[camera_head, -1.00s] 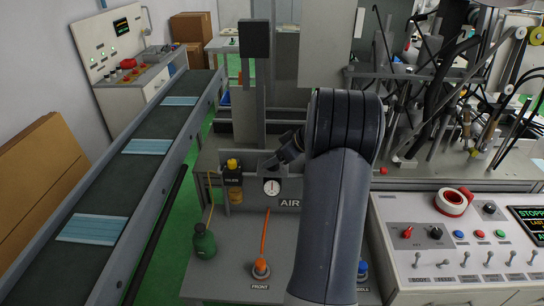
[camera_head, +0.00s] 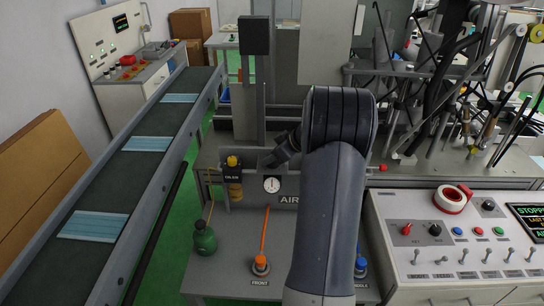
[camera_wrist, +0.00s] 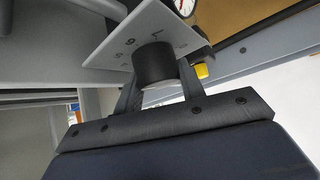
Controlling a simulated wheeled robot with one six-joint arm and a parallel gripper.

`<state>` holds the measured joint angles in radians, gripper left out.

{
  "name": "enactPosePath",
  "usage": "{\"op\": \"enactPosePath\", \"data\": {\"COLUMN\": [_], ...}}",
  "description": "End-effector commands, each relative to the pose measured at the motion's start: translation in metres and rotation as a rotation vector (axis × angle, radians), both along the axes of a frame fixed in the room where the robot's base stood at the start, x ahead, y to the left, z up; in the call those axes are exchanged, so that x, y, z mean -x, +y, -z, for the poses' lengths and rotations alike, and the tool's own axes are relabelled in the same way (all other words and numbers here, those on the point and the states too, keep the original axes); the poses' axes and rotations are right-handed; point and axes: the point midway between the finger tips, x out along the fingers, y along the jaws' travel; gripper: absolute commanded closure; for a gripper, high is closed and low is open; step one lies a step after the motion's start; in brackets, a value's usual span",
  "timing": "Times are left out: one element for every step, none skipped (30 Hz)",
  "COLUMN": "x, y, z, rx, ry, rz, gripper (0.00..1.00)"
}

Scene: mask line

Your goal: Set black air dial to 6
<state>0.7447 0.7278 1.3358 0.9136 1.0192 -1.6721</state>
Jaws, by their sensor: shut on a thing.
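The black air dial (camera_wrist: 154,64) is a round knob on a white plate (camera_wrist: 118,45) with printed numerals in the wrist view. A few numerals show beside the knob, tilted, and no pointer mark can be made out. My gripper (camera_wrist: 157,77) is shut on the knob, with one finger on each side. In the head view my gripper (camera_head: 283,155) is at the air unit, just above the round white gauge (camera_head: 271,184). The knob's face is hidden there by my gripper.
A yellow-capped oiler (camera_head: 233,178) stands left of the gauge. A green bottle (camera_head: 204,238), an orange fitting (camera_head: 261,264) and a blue fitting (camera_head: 361,266) are on the grey shelf below. A control panel (camera_head: 450,235) is at right, a conveyor (camera_head: 115,190) at left.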

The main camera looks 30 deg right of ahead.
Motion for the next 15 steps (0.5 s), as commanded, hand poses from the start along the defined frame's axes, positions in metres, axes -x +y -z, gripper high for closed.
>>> {"op": "enactPosePath", "data": {"x": [0.0002, 0.0002, 0.0002, 0.0002, 0.0001, 0.0002, 0.0002, 0.0002, 0.0001, 0.0002, 0.0001, 0.0001, 0.0002, 0.0002, 0.0004], "y": [0.0001, 0.0001, 0.0001, 0.0002, 0.0003, 0.0003, 0.0003, 0.0003, 0.0003, 0.0002, 0.0002, 0.0003, 0.0002, 0.0001, 0.0003], "z": [-0.0001, -0.0001, 0.0001, 0.0002, 0.0006, 0.0010, 0.0014, 0.0018, 0.0022, 0.0026, 0.0031, 0.0039, 0.0043, 0.0047, 0.0056], "rx": [-0.001, -0.001, -0.001, -0.001, -0.001, -0.001, -0.001, -0.001, 0.000, 0.001, 0.002, 0.002, 0.002, 0.002, 0.001], "ry": [0.000, 0.001, 0.000, 0.000, 0.000, 0.001, 0.000, 0.000, -0.001, -0.002, -0.001, -0.002, -0.002, -0.002, -0.002], "rz": [-0.001, 0.000, 0.001, 0.002, 0.004, 0.008, 0.013, 0.019, 0.029, 0.038, 0.049, 0.064, 0.079, 0.095, 0.118], "gripper": [0.85, 0.85, 0.85, 0.85, 0.85, 0.85, 0.85, 0.85, 0.85, 0.85, 0.85, 0.85, 0.85, 0.85, 0.85]}}
